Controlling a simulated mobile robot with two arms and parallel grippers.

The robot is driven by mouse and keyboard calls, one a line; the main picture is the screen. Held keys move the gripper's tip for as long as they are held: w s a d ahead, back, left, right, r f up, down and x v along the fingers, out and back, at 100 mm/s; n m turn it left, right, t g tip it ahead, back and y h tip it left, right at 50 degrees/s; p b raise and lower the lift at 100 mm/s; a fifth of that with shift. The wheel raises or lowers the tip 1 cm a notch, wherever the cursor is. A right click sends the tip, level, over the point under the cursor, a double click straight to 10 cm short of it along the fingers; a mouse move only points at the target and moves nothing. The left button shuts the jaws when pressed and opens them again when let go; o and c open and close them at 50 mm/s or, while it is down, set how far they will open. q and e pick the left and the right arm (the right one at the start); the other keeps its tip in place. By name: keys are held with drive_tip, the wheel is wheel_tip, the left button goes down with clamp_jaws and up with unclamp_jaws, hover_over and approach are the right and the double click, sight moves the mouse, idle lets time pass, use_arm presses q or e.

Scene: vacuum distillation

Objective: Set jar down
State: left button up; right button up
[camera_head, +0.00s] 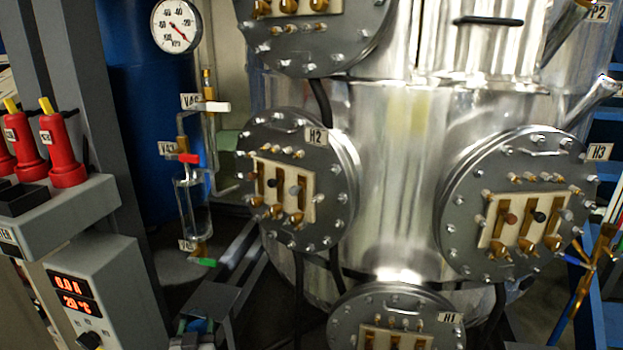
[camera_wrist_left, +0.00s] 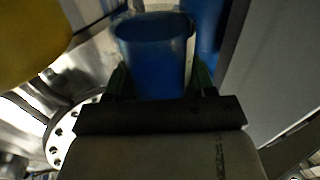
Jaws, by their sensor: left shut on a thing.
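The jar (camera_wrist_left: 155,55), an open-topped cylinder that looks blue, stands between the dark green fingers of my left gripper (camera_wrist_left: 160,80) in the left wrist view. The fingers press on its two sides. I cannot tell whether the blue is the jar's own colour or shows through it. In the head view my left gripper (camera_head: 197,330) shows only in part at the bottom edge, left of the middle, with a small blue patch by it. My right gripper is not in view.
A large steel vessel (camera_head: 395,190) with bolted round flanges fills the middle. A glass receiver (camera_head: 192,207) with valves hangs left of it, before a blue tank (camera_head: 150,110). A grey control box (camera_head: 95,290) with red displays stands at lower left.

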sight(193, 311)
use_arm(q)
wheel_tip(193, 311, up, 6)
drive_tip(key=p, duration=0.4)
drive_tip(key=shift+s+r, duration=0.1)
drive_tip(key=shift+r, duration=0.1)
drive_tip(key=s+d+r+m+h+p, duration=0.1)
drive_tip(key=s+d+r, duration=0.2)
drive_tip(key=s, duration=0.4)
drive_tip(key=s+d+r+h+p, duration=0.1)
drive_tip(key=s+d+r, duration=0.3)
drive_tip(key=s, duration=0.3)
drive_tip(key=s+d+r+m+h+p, duration=0.1)
drive_tip(key=s+d+r, duration=0.3)
drive_tip(key=s, duration=0.4)
drive_tip(key=shift+r+m+h, duration=0.3)
drive_tip(key=shift+r+h, duration=0.2)
drive_tip(key=shift+r, duration=0.1)
drive_tip(key=shift+d, duration=0.2)
